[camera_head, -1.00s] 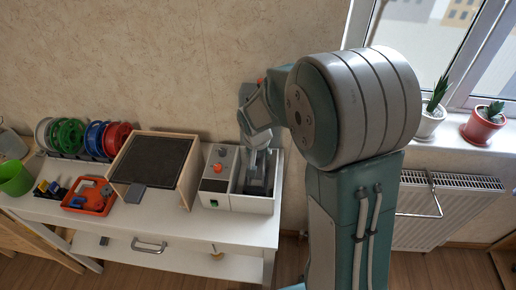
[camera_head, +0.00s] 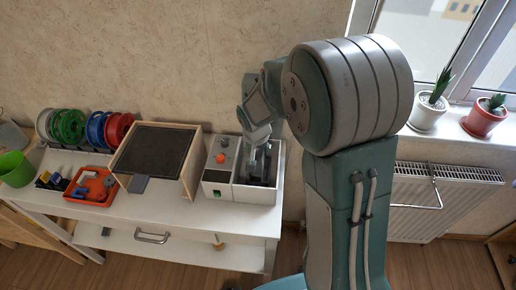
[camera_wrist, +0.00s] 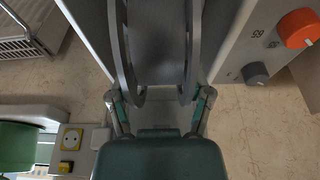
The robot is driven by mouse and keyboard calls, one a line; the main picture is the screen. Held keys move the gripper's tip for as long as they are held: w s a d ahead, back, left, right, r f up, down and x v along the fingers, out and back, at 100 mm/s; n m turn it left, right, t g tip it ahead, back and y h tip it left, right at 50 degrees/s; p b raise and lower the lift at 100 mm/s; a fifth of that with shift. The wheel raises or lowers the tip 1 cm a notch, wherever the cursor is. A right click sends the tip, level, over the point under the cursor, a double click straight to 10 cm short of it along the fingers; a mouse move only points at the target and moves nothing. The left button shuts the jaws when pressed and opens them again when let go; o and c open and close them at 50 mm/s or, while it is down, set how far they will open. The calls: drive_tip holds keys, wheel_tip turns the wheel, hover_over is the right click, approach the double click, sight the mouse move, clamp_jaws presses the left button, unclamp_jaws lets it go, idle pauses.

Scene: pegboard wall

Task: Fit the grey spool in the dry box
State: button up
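The grey spool (camera_wrist: 158,45) fills the middle of the wrist view, its two flanges seen nearly edge-on. My gripper (camera_wrist: 158,98) has one finger at each outer flange face, near the rim, and appears closed on the spool. In the head view my gripper (camera_head: 258,143) is low over the right part of the dry box (camera_head: 217,190), pointing down at its dark open well. The spool shows only as a small grey shape there. In the wrist view the box's walls lie on both sides of the spool. How deep the spool sits is hidden.
The box's orange knob (camera_head: 221,158) is left of the well. A wooden-framed dark panel (camera_head: 152,150) stands close to the box's left. Coloured spools (camera_head: 92,128), a red tray (camera_head: 93,187) and a green cup (camera_head: 15,169) are farther left. A radiator (camera_head: 445,195) is at right.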

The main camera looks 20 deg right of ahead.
sight(257, 160)
drive_tip(key=shift+o, duration=1.3)
drive_tip(key=shift+d, duration=0.1)
drive_tip(key=v, duration=1.1)
drive_tip(key=shift+r, duration=0.4)
